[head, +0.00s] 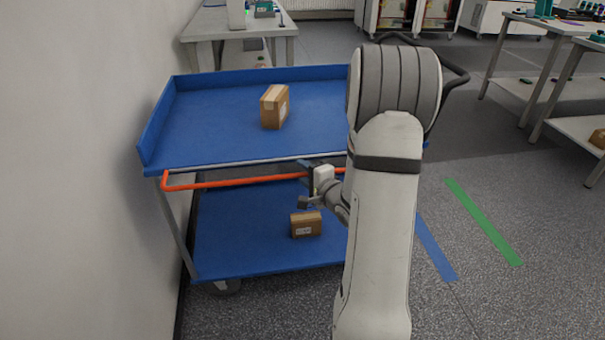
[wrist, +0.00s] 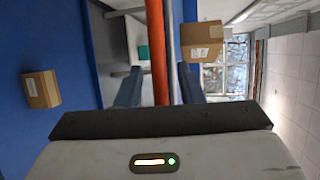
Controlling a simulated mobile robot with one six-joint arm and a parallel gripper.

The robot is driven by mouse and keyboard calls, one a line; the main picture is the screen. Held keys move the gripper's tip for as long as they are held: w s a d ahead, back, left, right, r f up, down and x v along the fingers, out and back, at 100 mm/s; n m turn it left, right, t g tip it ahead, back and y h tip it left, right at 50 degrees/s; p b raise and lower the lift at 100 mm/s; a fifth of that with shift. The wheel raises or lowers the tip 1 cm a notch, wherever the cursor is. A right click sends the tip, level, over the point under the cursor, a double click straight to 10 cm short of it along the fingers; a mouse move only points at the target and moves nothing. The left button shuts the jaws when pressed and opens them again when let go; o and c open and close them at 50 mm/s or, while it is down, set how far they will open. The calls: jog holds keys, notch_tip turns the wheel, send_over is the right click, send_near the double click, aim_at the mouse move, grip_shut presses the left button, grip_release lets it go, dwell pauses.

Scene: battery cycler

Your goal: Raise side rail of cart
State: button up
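The blue cart (head: 215,130) has an upper and a lower shelf and stands against the wall at left. Its orange side rail (head: 240,182) hangs folded down along the near edge, just below the upper shelf. My gripper (head: 305,183) is at the rail, right of its middle; my arm hides the rail's right end. In the wrist view the orange rail (wrist: 158,50) runs between the two separated fingers of my gripper (wrist: 157,88). Gaps show on both sides of the rail, so the fingers are open around it.
A cardboard box (head: 274,106) stands on the upper shelf and a smaller box (head: 306,224) on the lower one. The wall (head: 80,150) is close at left. Floor to the right is clear, with green (head: 483,221) and blue (head: 436,247) stripes.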

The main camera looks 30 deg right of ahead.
jog(key=shift+w, duration=0.35)
jog(key=shift+c, duration=0.4)
grip_shut()
jog(key=shift+a+r, duration=0.1)
jog(key=shift+a, duration=0.05)
